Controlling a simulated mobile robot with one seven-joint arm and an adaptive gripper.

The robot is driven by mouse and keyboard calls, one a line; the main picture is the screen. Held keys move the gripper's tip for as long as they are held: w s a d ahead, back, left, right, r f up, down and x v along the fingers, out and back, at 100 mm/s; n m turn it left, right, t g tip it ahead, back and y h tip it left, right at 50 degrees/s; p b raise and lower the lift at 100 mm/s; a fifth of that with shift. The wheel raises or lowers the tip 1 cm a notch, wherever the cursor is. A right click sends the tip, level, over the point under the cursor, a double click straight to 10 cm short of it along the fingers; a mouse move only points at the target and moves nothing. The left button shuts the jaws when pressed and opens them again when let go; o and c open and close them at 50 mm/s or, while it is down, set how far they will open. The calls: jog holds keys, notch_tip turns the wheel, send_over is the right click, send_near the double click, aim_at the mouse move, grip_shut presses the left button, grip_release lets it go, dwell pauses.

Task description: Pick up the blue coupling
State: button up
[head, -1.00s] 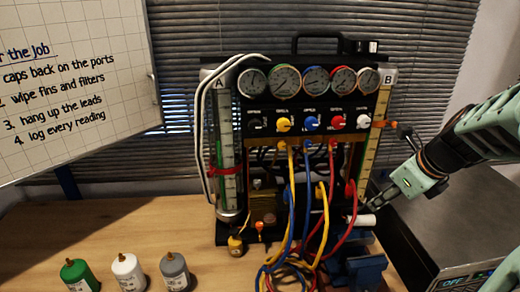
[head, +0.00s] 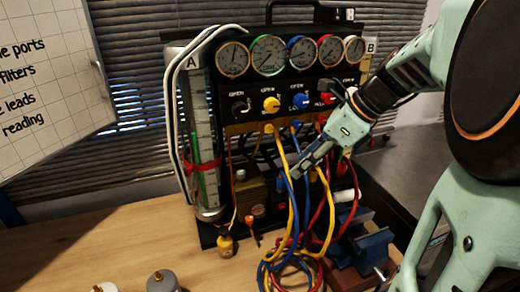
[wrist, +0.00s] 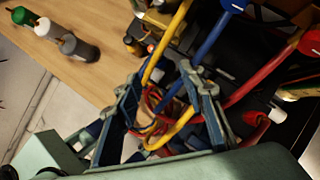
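A blue coupling (head: 296,125) appears at the upper end of the blue hose, on the brass strip below the valve knobs. A blue fitting at that hose's upper end also shows at the top edge of the wrist view (wrist: 235,5). My gripper (head: 297,176) is below it, in front of the rig among the hanging hoses. In the wrist view my gripper (wrist: 160,76) has its two fingers apart. Yellow, blue and red hoses show between and behind them. I see nothing clamped. My arm hides part of the rig's right side.
The gauge rig (head: 228,110) stands on a wooden table (head: 120,235). A blue vise (head: 365,245) is at its lower right, beside looped hoses (head: 290,268). Several bottles (wrist: 75,47) stand at the table's left. A whiteboard (head: 50,80) hangs at left.

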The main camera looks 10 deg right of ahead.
aim_at(284, 177)
jog(key=x, duration=0.3)
jog(key=shift+w+a+f, duration=0.1)
jog(key=shift+f, duration=0.2)
jog(key=shift+a+x, duration=0.25)
jog(key=shift+x, duration=2.45)
jog(key=shift+r, duration=0.2)
jog(key=shift+c, duration=0.4)
grip_shut()
